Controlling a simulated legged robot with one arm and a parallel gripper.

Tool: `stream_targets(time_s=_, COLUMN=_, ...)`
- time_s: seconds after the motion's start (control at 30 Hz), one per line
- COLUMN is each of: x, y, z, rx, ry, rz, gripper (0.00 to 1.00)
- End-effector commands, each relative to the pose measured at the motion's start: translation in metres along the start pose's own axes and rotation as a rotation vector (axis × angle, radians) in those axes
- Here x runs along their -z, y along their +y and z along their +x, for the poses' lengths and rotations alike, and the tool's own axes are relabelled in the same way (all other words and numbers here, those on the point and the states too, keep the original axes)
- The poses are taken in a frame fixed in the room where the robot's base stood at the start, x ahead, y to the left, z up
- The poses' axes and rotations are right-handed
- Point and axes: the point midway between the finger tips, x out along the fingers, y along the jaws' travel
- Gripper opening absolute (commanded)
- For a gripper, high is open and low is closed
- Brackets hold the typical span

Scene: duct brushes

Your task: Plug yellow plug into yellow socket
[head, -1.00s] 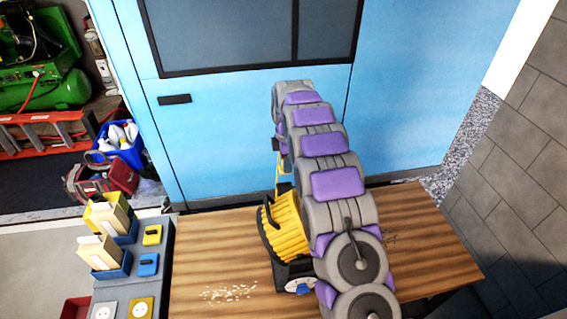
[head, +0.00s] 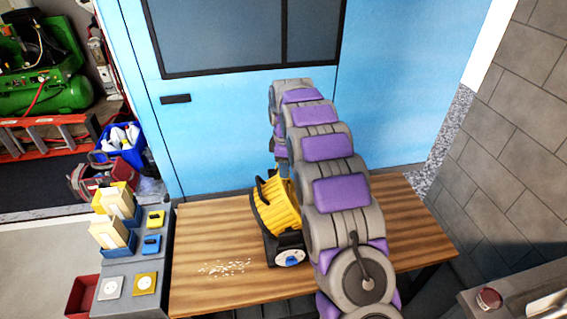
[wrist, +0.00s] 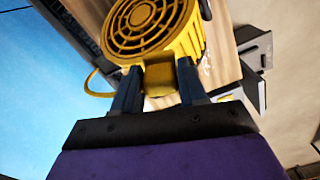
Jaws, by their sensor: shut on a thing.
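In the wrist view my gripper (wrist: 157,90) is shut on a yellow block (wrist: 159,76), which appears to be the yellow plug. A yellow cord (wrist: 92,82) loops out to its left. Just beyond is the round grille of a yellow machine (wrist: 145,22); I cannot tell whether the block touches it. In the head view the yellow and black machine (head: 277,208) stands on the wooden bench, and my arm hides most of the gripper and the plug. The yellow socket (head: 145,284) is at the front of the grey panel on the left, with its round face up.
A white socket (head: 112,287) sits left of the yellow one. Yellow (head: 155,219) and blue (head: 151,244) switches and two card boxes are behind. The wooden bench (head: 200,290) has white crumbs. A red bin (head: 82,297) is at left, a red button (head: 488,299) at right.

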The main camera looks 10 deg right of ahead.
Motion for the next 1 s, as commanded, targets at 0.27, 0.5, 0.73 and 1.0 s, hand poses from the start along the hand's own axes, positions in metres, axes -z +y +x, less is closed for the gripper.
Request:
stream_targets(time_s=0.27, x=-0.008, y=-0.021, z=0.007, rx=-0.002, ry=-0.001, rz=0.236, gripper=0.15)
stream_targets(time_s=0.5, x=-0.019, y=-0.055, z=0.020, rx=0.002, ry=-0.004, rz=0.559, gripper=0.15)
stream_targets(time_s=0.73, x=-0.033, y=-0.102, z=0.037, rx=0.001, ry=0.000, rz=0.966, gripper=0.15)
stream_targets(time_s=1.0, x=-0.041, y=-0.133, z=0.048, rx=0.005, ry=0.000, rz=1.213, gripper=0.15)
